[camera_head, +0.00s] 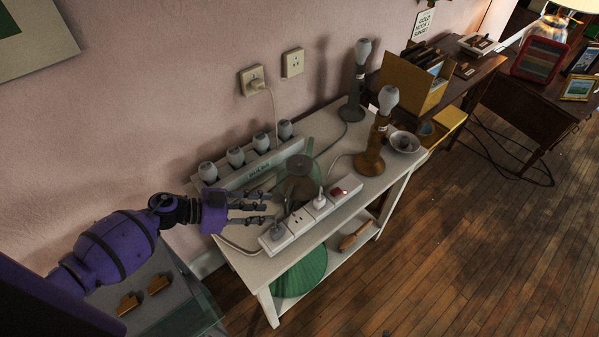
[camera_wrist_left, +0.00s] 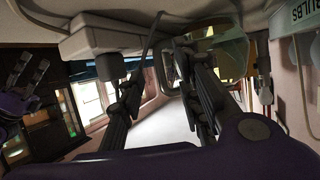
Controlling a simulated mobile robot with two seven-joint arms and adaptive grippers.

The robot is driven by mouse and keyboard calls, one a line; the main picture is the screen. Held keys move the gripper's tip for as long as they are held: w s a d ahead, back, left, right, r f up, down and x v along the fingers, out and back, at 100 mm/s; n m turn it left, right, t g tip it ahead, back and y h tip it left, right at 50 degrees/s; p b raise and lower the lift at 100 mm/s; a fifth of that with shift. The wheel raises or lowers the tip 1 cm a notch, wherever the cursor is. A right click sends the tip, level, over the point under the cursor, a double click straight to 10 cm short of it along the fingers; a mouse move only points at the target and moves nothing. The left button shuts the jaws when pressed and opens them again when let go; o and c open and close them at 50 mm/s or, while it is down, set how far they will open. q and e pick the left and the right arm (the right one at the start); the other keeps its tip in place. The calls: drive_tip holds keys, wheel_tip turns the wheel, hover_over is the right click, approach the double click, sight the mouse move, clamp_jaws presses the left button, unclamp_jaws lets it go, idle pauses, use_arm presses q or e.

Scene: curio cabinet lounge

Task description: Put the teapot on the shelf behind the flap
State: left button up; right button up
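I cannot make out a clear teapot or a shelf with a flap. My left gripper (camera_head: 272,206) is over the white table, its two fingers apart, pointing right. It also shows in the left wrist view (camera_wrist_left: 160,85), with a gap between the fingers. Just beyond its tips, behind the power strip (camera_head: 298,219), stands a dark rounded object (camera_head: 296,187) with a grey round top; whether it is the teapot I cannot tell. No contact with it is clear. My right gripper (camera_wrist_left: 30,75) shows at the wrist view's left edge, fingers apart and empty; the head view does not show it.
The white table (camera_head: 334,130) also bears a rack of several bulbs (camera_head: 236,156), a grey lamp (camera_head: 353,100), a brass lamp (camera_head: 371,155) and a bowl (camera_head: 404,142). A green shade (camera_head: 303,275) is on its lower shelf. A yellow box (camera_head: 408,82) stands behind.

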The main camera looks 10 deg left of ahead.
sight(287, 215)
use_arm(q)
drive_tip(key=b+x, duration=0.1)
drive_tip(key=x, duration=0.5)
drive_tip(key=shift+s+d+r+b, duration=0.15)
drive_tip(key=shift+d+b, duration=0.15)
drive_tip(key=shift+b, duration=0.05)
drive_tip(key=shift+w+d, duration=0.3)
drive_tip(key=shift+d, duration=0.2)
use_arm(e)
drive_tip(key=shift+s+d+f, duration=0.25)
drive_tip(key=shift+d+f, duration=0.1)
drive_tip(key=shift+f, duration=0.2)
drive_tip(key=shift+s+d+f, duration=0.2)
drive_tip(key=shift+d+f, duration=0.1)
drive_tip(key=shift+f, duration=0.2)
use_arm(q)
clamp_jaws()
drive_tip(key=shift+w+r, duration=0.1)
drive_tip(key=shift+r, duration=0.05)
